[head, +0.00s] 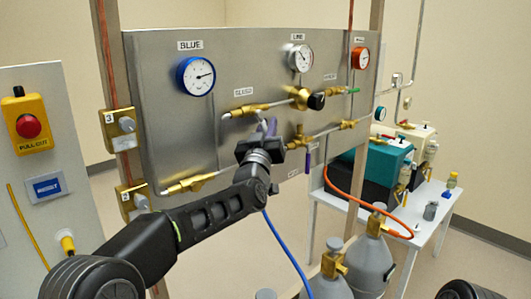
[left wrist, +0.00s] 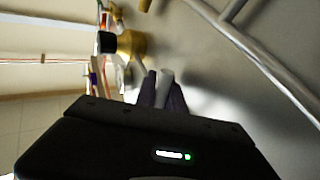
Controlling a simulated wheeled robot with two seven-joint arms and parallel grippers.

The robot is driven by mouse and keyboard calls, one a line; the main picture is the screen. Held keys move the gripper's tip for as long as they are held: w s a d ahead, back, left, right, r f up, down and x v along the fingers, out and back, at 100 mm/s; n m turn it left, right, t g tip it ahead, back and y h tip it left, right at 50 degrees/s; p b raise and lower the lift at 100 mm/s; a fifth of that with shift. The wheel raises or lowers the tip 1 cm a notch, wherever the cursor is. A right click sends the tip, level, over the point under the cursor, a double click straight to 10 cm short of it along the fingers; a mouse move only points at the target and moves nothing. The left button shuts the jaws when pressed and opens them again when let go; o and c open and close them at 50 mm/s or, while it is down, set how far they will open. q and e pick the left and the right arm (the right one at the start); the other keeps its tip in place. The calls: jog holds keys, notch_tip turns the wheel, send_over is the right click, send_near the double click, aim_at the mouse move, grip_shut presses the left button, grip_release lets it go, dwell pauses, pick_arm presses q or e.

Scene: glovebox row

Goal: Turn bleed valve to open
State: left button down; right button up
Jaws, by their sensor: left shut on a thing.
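The bleed valve (head: 243,109) is a brass fitting on the upper pipe of the steel panel, under a small white label (head: 243,92) that is hard to read. My left gripper (head: 266,127) is up against the panel just below and right of this fitting. It is shut on a pale grey handle (left wrist: 164,88), which shows between its two fingers in the left wrist view. In the head view the fingers mostly hide this handle, so its exact angle is unclear. My right gripper is out of view.
The panel (head: 160,100) carries a blue gauge (head: 196,76), a line gauge (head: 300,58) and a red gauge (head: 360,58). A black knob (head: 316,101) and a purple lever (head: 308,161) are right of my gripper. Gas cylinders (head: 372,262) stand below.

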pick_arm(q)
jog(key=shift+w+d+r+n+t+y+b, duration=0.25)
jog(key=shift+n+t+b, duration=0.35)
jog(key=shift+b, duration=0.3)
jog(key=shift+w+d+r+n+t+y+b, duration=0.1)
jog(key=shift+r+n+t+y+b, duration=0.2)
jog(key=shift+n+t+b, duration=0.45)
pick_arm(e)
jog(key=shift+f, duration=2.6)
pick_arm(q)
jog(key=shift+g, duration=0.25)
jog(key=c, duration=1.7)
grip_release()
jog(key=shift+s, duration=0.1)
